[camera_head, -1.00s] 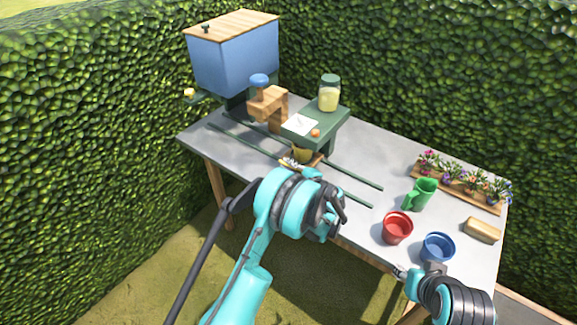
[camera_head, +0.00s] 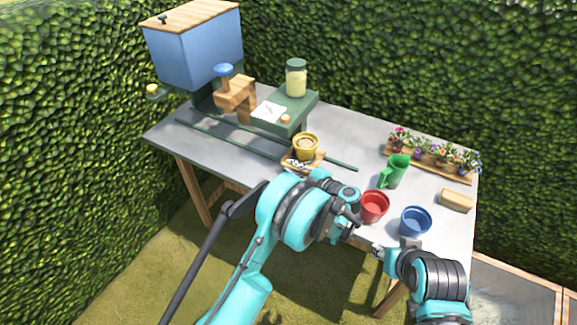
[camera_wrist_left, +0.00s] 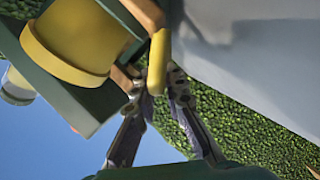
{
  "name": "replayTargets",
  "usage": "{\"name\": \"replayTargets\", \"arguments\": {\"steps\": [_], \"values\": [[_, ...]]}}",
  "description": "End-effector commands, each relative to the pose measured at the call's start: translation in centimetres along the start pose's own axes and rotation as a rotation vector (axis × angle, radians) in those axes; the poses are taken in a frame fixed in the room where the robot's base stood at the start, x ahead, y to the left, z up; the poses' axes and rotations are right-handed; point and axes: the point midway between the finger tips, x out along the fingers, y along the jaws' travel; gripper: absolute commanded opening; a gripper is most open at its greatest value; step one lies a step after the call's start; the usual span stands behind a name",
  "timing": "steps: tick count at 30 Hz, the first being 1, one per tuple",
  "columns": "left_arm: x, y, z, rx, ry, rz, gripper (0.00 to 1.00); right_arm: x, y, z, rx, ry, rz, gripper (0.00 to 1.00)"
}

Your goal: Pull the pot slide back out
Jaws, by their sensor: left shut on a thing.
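The yellow pot (camera_head: 305,143) stands upright on the wooden pot slide (camera_head: 316,161), beside the right end of the green stand (camera_head: 303,104) and clear of its top. It holds something brown. My left gripper (camera_head: 296,166) is at the slide's front edge, mostly hidden behind my arm in the head view. In the left wrist view its fingers (camera_wrist_left: 163,90) are shut on a yellow handle (camera_wrist_left: 158,62), and the pot (camera_wrist_left: 75,40) is close by. My right gripper (camera_head: 378,250) is off the table's front edge, empty; its jaws are too small to judge.
Green rails (camera_head: 240,146) run along the grey table (camera_head: 370,152). A blue hopper (camera_head: 196,50) stands back left.

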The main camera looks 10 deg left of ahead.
Motion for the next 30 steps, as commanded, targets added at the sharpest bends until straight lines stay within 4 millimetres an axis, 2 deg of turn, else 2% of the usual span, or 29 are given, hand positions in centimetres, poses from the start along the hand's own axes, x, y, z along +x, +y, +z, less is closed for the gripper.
{"name": "replayTargets", "arguments": {"steps": [2, 3, 5, 13, 16, 24, 30], "values": [[0.0, -0.1, 0.0, -0.001, -0.001, -0.001, 0.0, 0.0, 0.0, 0.0, 0.0, 0.0, 0.0, 0.4], [0.0, -0.1, 0.0, -0.001, -0.001, -0.001, 0.19, 0.0, 0.0, 0.0, 0.0, 0.0, 0.0, 0.4], [0.1, 0.0, 0.0, -0.001, -0.001, -0.001, 0.33, 0.0, 0.0, 0.0, 0.0, 0.0, 0.0, 0.4], [0.0, 0.0, 0.0, 0.0, -0.001, 0.0, 0.33, 0.0, 0.0, 0.0, 0.0, 0.0, 0.0, 0.4], [-0.5, 0.0, 0.1, 0.0, -0.002, 0.001, 0.33, 0.0, 0.0, 0.0, 0.0, 0.0, 0.0, 0.4], [-5.0, 0.0, 0.1, 0.0, -0.004, 0.002, 0.33, 0.0, 0.0, 0.0, 0.0, 0.0, 0.0, 0.4], [-7.2, 0.0, 0.0, 0.0, -0.002, 0.0, 0.33, 0.0, 0.0, 0.0, 0.0, 0.0, 0.0, 0.4]]}}
